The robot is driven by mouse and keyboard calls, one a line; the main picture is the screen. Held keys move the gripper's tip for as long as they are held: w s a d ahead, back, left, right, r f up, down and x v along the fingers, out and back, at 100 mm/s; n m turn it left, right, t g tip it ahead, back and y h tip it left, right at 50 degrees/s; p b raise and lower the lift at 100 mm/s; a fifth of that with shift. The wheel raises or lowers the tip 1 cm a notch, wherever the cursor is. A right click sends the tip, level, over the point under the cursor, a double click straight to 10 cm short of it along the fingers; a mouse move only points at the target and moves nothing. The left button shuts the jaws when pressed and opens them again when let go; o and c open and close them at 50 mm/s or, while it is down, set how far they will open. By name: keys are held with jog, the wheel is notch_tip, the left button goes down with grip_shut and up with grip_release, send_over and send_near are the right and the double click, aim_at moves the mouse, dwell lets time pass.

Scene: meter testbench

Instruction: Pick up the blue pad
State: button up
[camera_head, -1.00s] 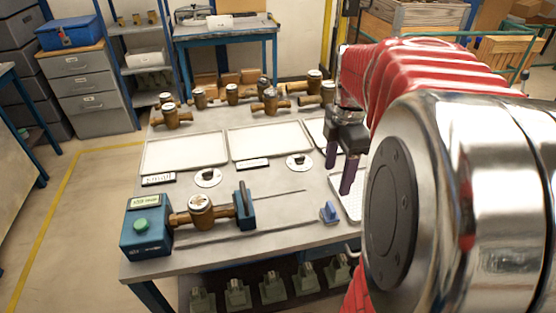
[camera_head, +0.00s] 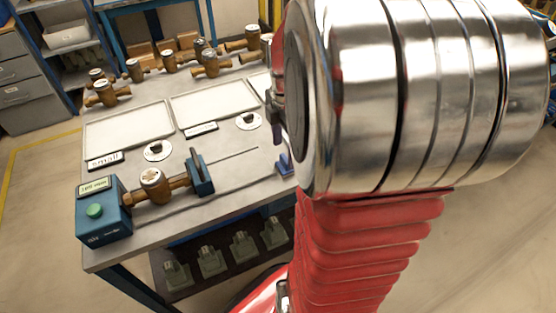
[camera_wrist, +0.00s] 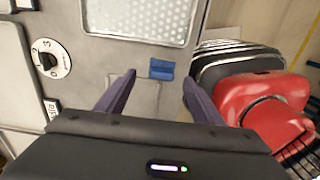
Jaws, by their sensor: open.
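The blue pad (camera_wrist: 161,69) lies on the grey table top. In the wrist view it is above and between my fingertips, apart from both. In the head view the small blue piece (camera_head: 284,164) shows near the table's right front edge, partly beside my arm. My gripper (camera_wrist: 157,83) is open and empty, its two dark purple fingers spread to either side of the pad's line. In the head view my arm hides most of the gripper, and only a dark finger part (camera_head: 276,132) shows.
A test bench with a teal box (camera_head: 103,211), brass meter (camera_head: 151,184) and clamp (camera_head: 200,174) stands to the left. Pale trays (camera_head: 128,127) lie behind. Several brass meters (camera_head: 211,65) line the back. A perforated tray (camera_wrist: 142,18) is just beyond the pad.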

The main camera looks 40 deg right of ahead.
aim_at(285, 158)
jog(key=shift+f, duration=0.3)
jog(key=shift+s+f, duration=0.1)
jog(key=shift+f, duration=2.4)
jog(key=shift+c, duration=0.6)
jog(key=c, duration=1)
jog(key=shift+r, duration=0.1)
notch_tip(285, 158, up, 10)
jog(key=shift+f, duration=0.1)
